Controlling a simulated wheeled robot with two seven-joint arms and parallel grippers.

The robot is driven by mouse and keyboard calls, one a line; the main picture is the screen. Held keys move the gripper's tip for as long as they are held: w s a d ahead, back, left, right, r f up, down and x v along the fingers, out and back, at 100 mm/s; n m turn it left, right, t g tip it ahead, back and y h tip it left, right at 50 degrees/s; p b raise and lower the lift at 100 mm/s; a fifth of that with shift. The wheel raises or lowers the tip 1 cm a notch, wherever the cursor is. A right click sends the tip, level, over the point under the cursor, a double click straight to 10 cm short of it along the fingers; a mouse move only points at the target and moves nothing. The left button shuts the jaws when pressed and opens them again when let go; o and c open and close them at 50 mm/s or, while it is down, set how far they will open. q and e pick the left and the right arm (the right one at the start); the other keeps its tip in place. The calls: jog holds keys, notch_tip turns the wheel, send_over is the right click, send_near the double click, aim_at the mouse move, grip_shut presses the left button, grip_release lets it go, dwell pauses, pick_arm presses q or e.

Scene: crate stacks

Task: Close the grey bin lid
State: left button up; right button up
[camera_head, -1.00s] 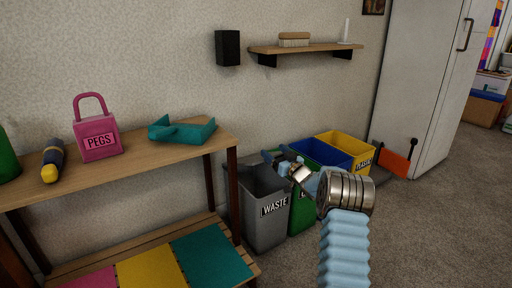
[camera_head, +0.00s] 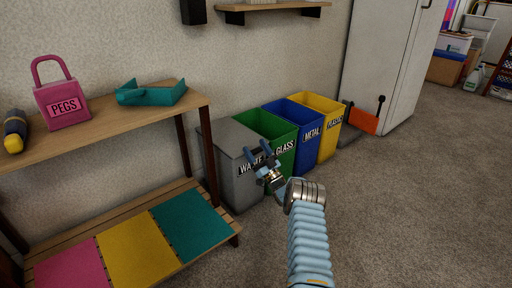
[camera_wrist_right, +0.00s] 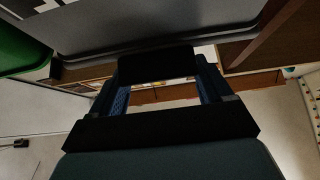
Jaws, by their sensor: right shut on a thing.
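The grey bin (camera_head: 226,172), labelled WASTE, stands on the floor at the left end of the bin row in the head view. Its grey lid (camera_head: 232,138) lies flat across the top, with no open inside showing. My right gripper (camera_head: 262,152) is at the lid's front right edge, by the label, and is shut on a part of the lid. In the right wrist view a dark piece sits between the fingers (camera_wrist_right: 158,75), under a grey surface; the exact contact is hard to make out. My left gripper is not in view.
A green GLASS bin (camera_head: 282,140), a blue METAL bin (camera_head: 311,132) and a yellow bin (camera_head: 330,122) stand open to the right. Carpet is clear at right.

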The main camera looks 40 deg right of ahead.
jog(key=shift+f, duration=0.15)
jog(key=o, duration=1.4)
jog(key=p+v, duration=0.1)
jog(key=v, duration=1.3)
